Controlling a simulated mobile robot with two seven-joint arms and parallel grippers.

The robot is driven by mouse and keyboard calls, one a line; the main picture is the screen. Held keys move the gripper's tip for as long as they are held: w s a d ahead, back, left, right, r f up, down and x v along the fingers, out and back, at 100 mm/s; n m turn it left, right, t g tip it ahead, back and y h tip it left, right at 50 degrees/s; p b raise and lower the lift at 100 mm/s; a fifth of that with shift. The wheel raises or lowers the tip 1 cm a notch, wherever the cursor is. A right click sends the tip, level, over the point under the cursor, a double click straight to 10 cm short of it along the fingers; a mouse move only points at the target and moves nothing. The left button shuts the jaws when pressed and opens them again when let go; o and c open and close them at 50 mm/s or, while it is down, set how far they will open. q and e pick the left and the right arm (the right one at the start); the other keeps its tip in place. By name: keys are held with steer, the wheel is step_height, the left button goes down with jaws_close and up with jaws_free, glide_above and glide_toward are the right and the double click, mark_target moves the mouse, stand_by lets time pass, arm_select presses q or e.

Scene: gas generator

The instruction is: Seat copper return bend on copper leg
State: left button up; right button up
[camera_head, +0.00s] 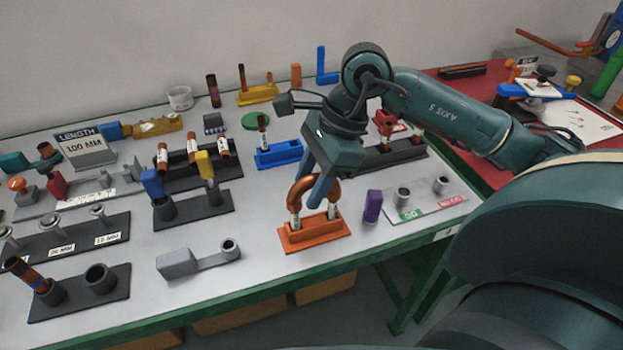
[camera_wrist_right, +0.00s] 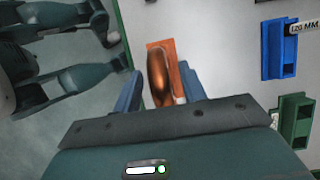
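The copper return bend (camera_head: 332,188) is an upside-down U above the orange stand (camera_head: 314,236). Its two ends meet the tops of two short copper legs with white labels, the left leg (camera_head: 295,222) and the right leg (camera_head: 333,212); I cannot tell how fully they are seated. My right gripper (camera_head: 317,202) reaches down over the bend with one finger on each side. In the wrist view the bend (camera_wrist_right: 159,76) lies between the fingers (camera_wrist_right: 158,88), with gaps visible on both sides.
A purple block (camera_head: 372,206) and a go/no-go gauge plate (camera_head: 421,199) stand just right of the stand. A grey holder (camera_head: 178,263) is to the left, and a blue stand (camera_head: 278,154) is behind. The green table edge (camera_head: 270,291) runs close in front.

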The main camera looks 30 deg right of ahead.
arm_select(q)
steer(key=shift+s+f, duration=0.1)
steer(key=shift+s, duration=0.05)
arm_select(e)
steer(key=shift+o, duration=0.4)
steer(key=shift+d+r, duration=0.15)
steer(key=shift+r, duration=0.2)
arm_select(q)
steer(key=shift+w+d+r+n+p, duration=0.1)
steer(key=shift+r+n+p, duration=0.1)
steer(key=shift+r, duration=0.35)
steer(key=shift+w+d+r+n+p, duration=0.1)
steer(key=shift+r+p, duration=0.05)
steer(key=shift+r, duration=0.4)
arm_select(e)
steer(key=v, duration=1.2)
steer(key=shift+d+r, duration=0.15)
arm_select(q)
steer(key=shift+s+a, duration=0.1)
arm_select(e)
steer(key=shift+s, duration=0.15)
